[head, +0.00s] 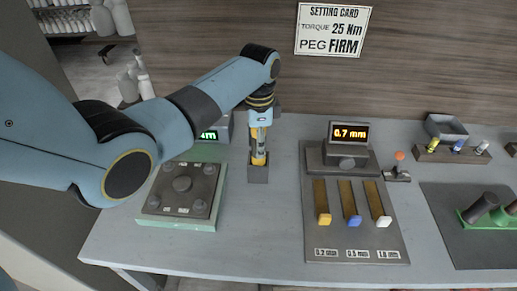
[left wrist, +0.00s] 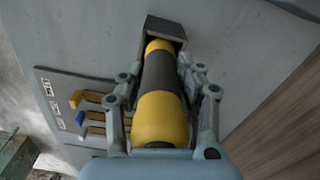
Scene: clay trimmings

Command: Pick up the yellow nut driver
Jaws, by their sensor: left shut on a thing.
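The yellow nut driver (left wrist: 160,117) has a yellow handle with a dark band around its middle. In the left wrist view it lies between the fingers of my left gripper (left wrist: 163,92), which is shut on it. In the head view my left gripper (head: 259,133) points down, and the driver's yellow part (head: 259,158) shows below it. The driver's lower end is at a small dark grey holder (head: 258,174), which also shows in the left wrist view (left wrist: 166,29). I cannot tell how deep the tip sits inside. My right gripper is out of view.
A plate with round knobs on a green base (head: 151,222) stands left of the holder. Right of it is a panel with yellow, blue and white-ended sliders (head: 357,243) and a "0.7 mm" display (head: 350,133). A setting card (head: 332,30) hangs on the wall.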

